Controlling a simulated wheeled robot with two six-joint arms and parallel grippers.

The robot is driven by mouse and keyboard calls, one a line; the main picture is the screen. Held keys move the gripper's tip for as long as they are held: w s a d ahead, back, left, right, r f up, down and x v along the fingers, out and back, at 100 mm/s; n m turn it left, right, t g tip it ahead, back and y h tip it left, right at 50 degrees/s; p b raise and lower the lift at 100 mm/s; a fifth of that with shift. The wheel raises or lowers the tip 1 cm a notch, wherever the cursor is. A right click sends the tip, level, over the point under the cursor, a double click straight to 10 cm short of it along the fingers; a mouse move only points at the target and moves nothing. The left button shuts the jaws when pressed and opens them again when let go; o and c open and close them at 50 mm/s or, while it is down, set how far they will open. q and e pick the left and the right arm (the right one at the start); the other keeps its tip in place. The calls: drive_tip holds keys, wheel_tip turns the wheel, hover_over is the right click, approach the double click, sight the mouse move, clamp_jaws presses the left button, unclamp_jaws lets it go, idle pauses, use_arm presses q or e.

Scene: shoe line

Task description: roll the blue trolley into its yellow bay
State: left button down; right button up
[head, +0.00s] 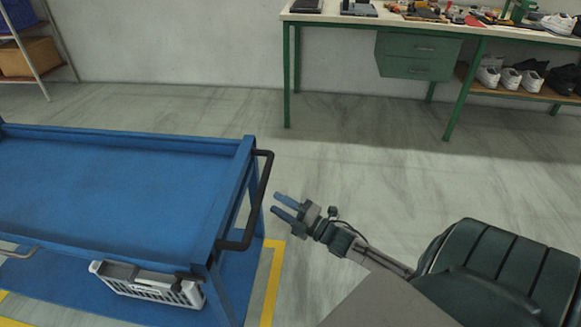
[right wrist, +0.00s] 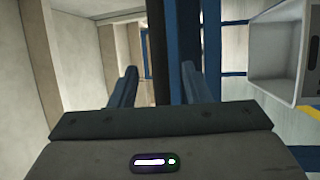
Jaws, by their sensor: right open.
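The blue trolley (head: 110,190) fills the left of the head view, with its black handle (head: 262,200) at its right end. Yellow bay lines (head: 271,285) show on the floor beside the trolley's right end. Another piece of yellow line shows at the lower left; the trolley hides the rest. My right gripper (head: 280,205) is open, just right of the handle, with its fingers pointing at it. In the right wrist view, the open fingers (right wrist: 154,88) face a dark upright bar (right wrist: 168,45), and a blue post stands behind. My left gripper is out of view.
A grey crate (head: 150,284) sits on the trolley's lower shelf. A green-legged workbench (head: 420,45) with shoes and tools stands at the back right. A shelf rack (head: 30,50) stands at the back left. The middle floor is clear.

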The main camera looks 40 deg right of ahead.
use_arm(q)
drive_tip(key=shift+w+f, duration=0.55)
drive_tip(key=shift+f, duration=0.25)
use_arm(e)
drive_tip(key=shift+v, duration=1.7)
